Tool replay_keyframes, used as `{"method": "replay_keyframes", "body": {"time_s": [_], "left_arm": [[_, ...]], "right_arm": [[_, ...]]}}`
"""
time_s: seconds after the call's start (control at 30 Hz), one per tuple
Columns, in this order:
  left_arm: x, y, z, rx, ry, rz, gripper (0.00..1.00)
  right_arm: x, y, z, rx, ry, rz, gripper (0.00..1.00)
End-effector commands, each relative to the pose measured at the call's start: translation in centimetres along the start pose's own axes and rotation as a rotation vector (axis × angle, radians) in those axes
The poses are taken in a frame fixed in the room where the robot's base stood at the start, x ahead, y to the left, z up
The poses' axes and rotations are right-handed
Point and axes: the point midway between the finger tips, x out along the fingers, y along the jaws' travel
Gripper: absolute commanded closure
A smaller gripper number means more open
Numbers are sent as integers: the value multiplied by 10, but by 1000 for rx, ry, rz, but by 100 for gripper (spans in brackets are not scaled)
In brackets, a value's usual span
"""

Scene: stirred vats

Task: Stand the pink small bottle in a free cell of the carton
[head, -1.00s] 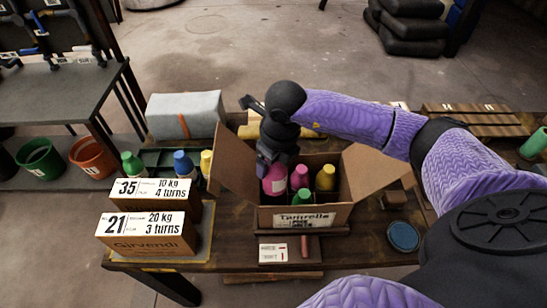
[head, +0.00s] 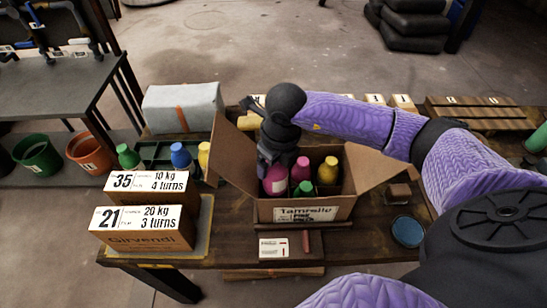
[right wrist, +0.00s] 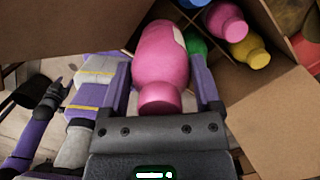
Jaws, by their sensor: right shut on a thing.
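My right gripper (head: 272,155) is shut on a pink bottle (head: 274,181), near its cap. In the right wrist view the pink bottle (right wrist: 160,60) sits between the two fingers (right wrist: 160,90). It is upright at the left side of the open cardboard carton (head: 304,211), with its lower part hidden behind the front wall. I cannot tell whether it touches the cell floor. Another pink bottle (head: 301,168), a green bottle (head: 304,188) and a yellow bottle (head: 328,171) stand in the carton to its right. My left gripper does not show clearly.
The carton's left flap (head: 233,155) and right flap (head: 376,178) stand open. Two labelled boxes (head: 145,228) are at the left. Several bottles, including a blue-capped one (head: 181,156), stand behind them. A blue round dish (head: 408,231) lies at the right.

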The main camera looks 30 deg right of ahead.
Motion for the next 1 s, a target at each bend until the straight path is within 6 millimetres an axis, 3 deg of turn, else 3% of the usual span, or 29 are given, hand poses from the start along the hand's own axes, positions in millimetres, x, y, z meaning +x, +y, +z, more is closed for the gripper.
{"method": "replay_keyframes", "body": {"time_s": [1.0], "left_arm": [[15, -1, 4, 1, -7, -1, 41]], "right_arm": [[19, 0, -3, 0, -1, 0, 98]]}}
